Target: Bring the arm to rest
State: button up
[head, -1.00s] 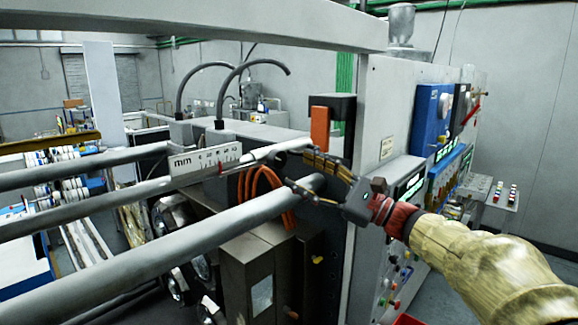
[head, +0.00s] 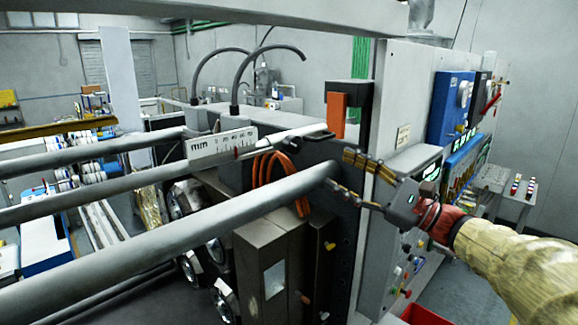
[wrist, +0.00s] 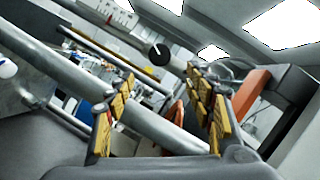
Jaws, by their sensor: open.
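My gripper (head: 350,172) is on the right side of the head view, its two padded fingers spread and pointing left. Nothing is between them. The upper finger is near the machine's panel, and the lower finger lies close to the end of the thick front rail (head: 200,235) in the picture; I cannot tell whether they touch. In the wrist view the open fingers (wrist: 160,125) frame the rail (wrist: 165,130) behind them. My arm comes in from the lower right.
Grey rails run across the left. A white mm scale (head: 222,143) sits on the middle one. An orange block (head: 336,115) and orange cables (head: 268,172) are by the machine. A red bin (head: 428,315) is below.

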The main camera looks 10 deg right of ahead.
jog(key=s+a+f+n+g+h+b, duration=0.1)
jog(key=s+a+f+n+g+h, duration=0.25)
jog(key=f, duration=0.95)
jog(key=s+a+f+n+g+h+b, duration=0.1)
jog(key=s+f+n+g+h, duration=0.4)
jog(key=f, duration=0.8)
jog(key=s+d+f+n+h+b, duration=0.1)
jog(key=s+f+n+h+b, duration=0.7)
jog(key=s+f+b, duration=0.6)
jog(key=s+f+n, duration=0.2)
jog(key=s+f, duration=0.2)
jog(key=s, duration=0.2)
jog(key=shift+s+d+f, duration=0.2)
jog(key=shift+d+f, duration=0.05)
jog(key=shift+d, duration=0.05)
jog(key=shift+n, duration=0.25)
jog(key=shift+c, duration=1.2)
